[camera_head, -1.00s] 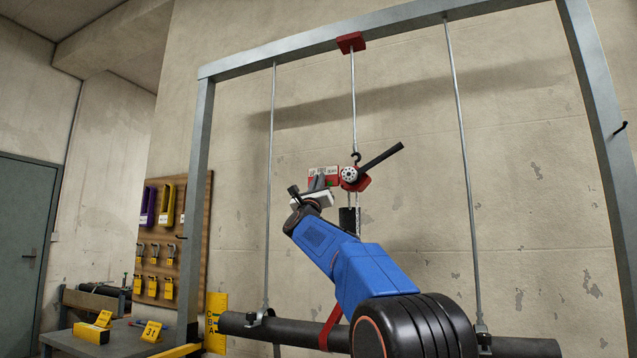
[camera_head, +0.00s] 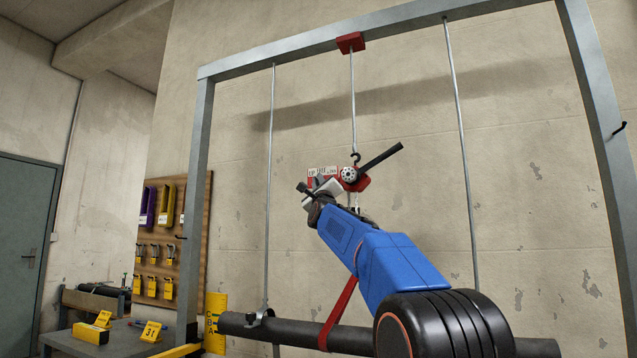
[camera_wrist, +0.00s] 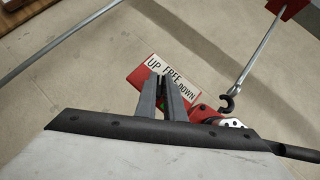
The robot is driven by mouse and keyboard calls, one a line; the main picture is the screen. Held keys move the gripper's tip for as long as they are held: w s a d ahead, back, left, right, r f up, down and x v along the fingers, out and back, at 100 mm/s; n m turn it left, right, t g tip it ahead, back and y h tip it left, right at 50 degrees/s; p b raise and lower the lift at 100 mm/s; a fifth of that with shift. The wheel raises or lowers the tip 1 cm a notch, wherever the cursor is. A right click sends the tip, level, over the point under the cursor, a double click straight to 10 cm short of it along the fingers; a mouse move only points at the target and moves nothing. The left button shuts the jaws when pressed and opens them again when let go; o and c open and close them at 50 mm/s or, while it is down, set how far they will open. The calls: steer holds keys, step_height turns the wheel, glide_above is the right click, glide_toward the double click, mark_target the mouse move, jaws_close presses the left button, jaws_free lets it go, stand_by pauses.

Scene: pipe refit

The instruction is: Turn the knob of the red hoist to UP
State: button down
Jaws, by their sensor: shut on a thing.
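The red hoist (camera_head: 362,184) hangs from a hook on a rod, with a dark lever sticking out up and right. Its label plate (camera_head: 323,171) reads UP, FREE and DOWN from left to right in the wrist view (camera_wrist: 186,79). My gripper (camera_head: 319,183) is at the red body just below this plate. In the wrist view its two grey fingers (camera_wrist: 165,82) are close together, their tips over the lower edge of the plate near UP and FREE. They are shut on the knob, which they mostly hide; its pointing direction cannot be told.
A grey metal frame (camera_head: 200,150) stands around the hoist, with thin rods on both sides. A dark pipe (camera_head: 290,328) runs low across it, with a red strap (camera_head: 338,315). A tool board (camera_head: 170,235) and bench are at the left.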

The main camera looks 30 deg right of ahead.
steer(key=c, duration=1.9)
jaws_free()
steer(key=shift+o, duration=0.2)
steer(key=v, duration=1.7)
steer(key=shift+s+f, duration=0.15)
steer(key=shift+a, duration=0.15)
